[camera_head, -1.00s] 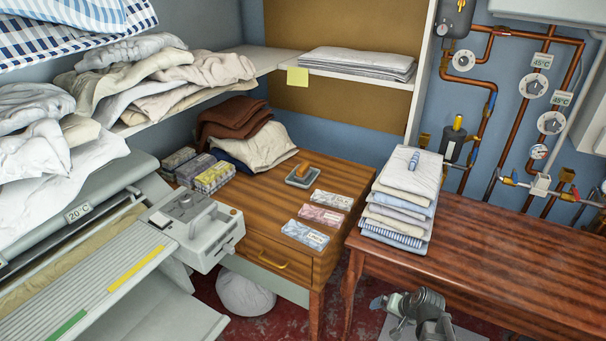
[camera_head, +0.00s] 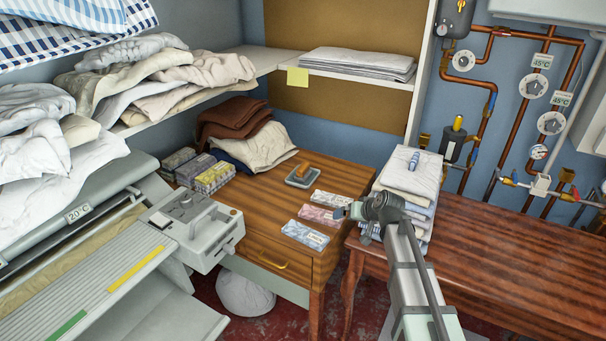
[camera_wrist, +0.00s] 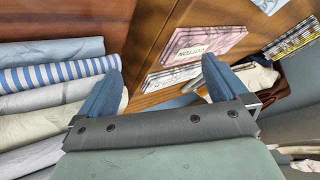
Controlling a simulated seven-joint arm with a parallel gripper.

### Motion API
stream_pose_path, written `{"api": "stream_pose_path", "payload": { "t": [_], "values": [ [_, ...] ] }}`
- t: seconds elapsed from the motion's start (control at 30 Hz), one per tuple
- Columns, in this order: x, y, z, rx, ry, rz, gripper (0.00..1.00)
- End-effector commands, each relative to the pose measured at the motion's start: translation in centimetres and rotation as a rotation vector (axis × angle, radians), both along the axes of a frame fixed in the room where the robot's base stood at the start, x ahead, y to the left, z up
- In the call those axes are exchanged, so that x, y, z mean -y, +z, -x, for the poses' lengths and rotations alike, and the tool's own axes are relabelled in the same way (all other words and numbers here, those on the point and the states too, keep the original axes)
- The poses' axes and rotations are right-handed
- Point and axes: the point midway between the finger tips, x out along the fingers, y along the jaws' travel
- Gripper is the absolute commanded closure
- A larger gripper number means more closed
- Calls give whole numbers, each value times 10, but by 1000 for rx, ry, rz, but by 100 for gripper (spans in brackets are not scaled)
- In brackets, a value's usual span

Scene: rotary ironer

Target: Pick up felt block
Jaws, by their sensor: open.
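A small orange-brown block (camera_head: 303,170), which looks like the felt block, sits in a shallow grey tray (camera_head: 291,181) on the wooden table. My gripper (camera_head: 346,211) is near the right edge of this table, in front of the linen stack, to the right of and nearer than the block, and apart from it. In the wrist view my gripper (camera_wrist: 164,82) has its two blue fingers spread with nothing held between them. An orange patch beside the right finger may be the block; most of that spot is hidden.
Pink (camera_head: 320,215), white and bluish labelled cards lie on the wooden table (camera_head: 265,215). A folded linen stack (camera_head: 405,180) stands close to my gripper on the reddish table (camera_head: 500,255). Small patterned stacks (camera_head: 213,177) and brown cloth (camera_head: 228,117) are at the back left.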

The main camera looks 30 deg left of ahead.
Motion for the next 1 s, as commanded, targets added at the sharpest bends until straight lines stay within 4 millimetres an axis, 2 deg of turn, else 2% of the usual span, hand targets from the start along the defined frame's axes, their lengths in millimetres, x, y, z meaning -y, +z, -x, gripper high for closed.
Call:
{"api": "stream_pose_path", "payload": {
  "t": [0.03,0.2,0.4,0.6,0.8,1.0],
  "values": [
    [-24,9,-26,19,55,38,0],
    [-86,38,-72,78,258,184,0],
    [-160,71,-118,107,526,387,0],
    [-225,100,-150,71,809,598,0],
    [-265,128,-164,29,995,726,0],
    [-276,137,-166,7,1060,769,0]
  ]
}}
